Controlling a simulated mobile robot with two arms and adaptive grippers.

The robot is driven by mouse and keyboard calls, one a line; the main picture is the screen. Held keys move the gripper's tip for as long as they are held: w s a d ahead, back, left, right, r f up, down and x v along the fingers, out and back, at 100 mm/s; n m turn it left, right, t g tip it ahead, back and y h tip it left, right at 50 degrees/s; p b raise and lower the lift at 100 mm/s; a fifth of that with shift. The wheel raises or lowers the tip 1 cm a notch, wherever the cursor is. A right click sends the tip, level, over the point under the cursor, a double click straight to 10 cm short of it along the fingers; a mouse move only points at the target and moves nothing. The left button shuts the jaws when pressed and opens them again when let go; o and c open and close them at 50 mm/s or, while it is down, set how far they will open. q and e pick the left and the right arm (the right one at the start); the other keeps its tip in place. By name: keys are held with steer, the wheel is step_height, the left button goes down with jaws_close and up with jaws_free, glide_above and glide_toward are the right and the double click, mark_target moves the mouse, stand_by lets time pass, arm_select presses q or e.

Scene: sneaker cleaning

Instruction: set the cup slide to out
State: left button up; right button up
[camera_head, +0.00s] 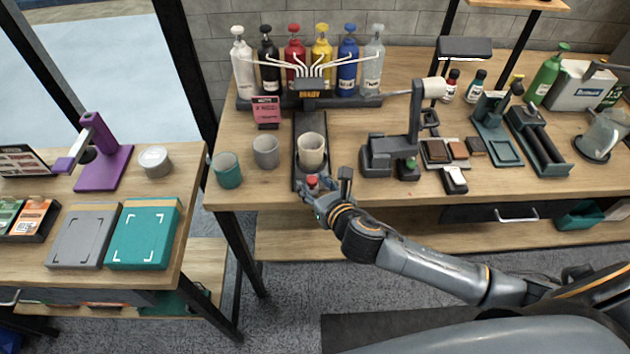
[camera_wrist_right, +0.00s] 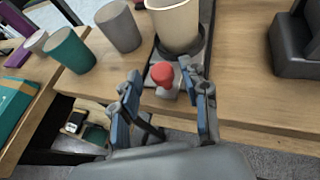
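The cup slide is a long dark track (camera_head: 309,124) on the main bench, with a cream cup (camera_head: 311,151) standing upright at its front part. A red knob (camera_head: 312,181) sits at the slide's front end, near the bench's front edge. In the right wrist view the red knob (camera_wrist_right: 163,74) stands in front of the cream cup (camera_wrist_right: 175,24). My right gripper (camera_head: 326,186) is at the knob. In the wrist view its fingers (camera_wrist_right: 165,88) are spread on either side of the knob, with gaps visible. My left gripper is not in view.
A grey cup (camera_head: 266,152) and a teal cup (camera_head: 227,170) stand left of the slide. A dark stand with a lever (camera_head: 393,148) is to the right. Several colored pump bottles (camera_head: 294,55) stand behind. A side table (camera_head: 183,160) is at left.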

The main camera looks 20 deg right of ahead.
steer(key=v, duration=1.2)
stand_by(0.5)
steer(key=s+d+f+m+g+h, duration=0.1)
steer(key=d+f+m+g, duration=0.15)
steer(key=f+m, duration=0.6)
steer(key=s+d+f+m+g+h, duration=0.1)
steer(key=d+f+m+g, duration=0.2)
steer(key=f, duration=1)
steer(key=s+d+f+m+g+h, duration=0.1)
steer(key=d+f+m, duration=0.4)
steer(key=f, duration=0.6)
steer(key=s+f+m+g, duration=0.3)
steer(key=s+f+m, duration=0.7)
steer(key=s+f, duration=0.35)
steer(key=s+a+f+m+g, duration=0.1)
steer(key=s+m, duration=0.3)
steer(key=s, duration=0.4)
steer(key=s+a+f+m+g+y, duration=0.1)
steer(key=s+f+m, duration=0.3)
steer(key=s, duration=0.4)
steer(key=shift+s+a+f+g, duration=0.25)
steer(key=shift+a+g, duration=0.2)
steer(key=shift+a, duration=0.45)
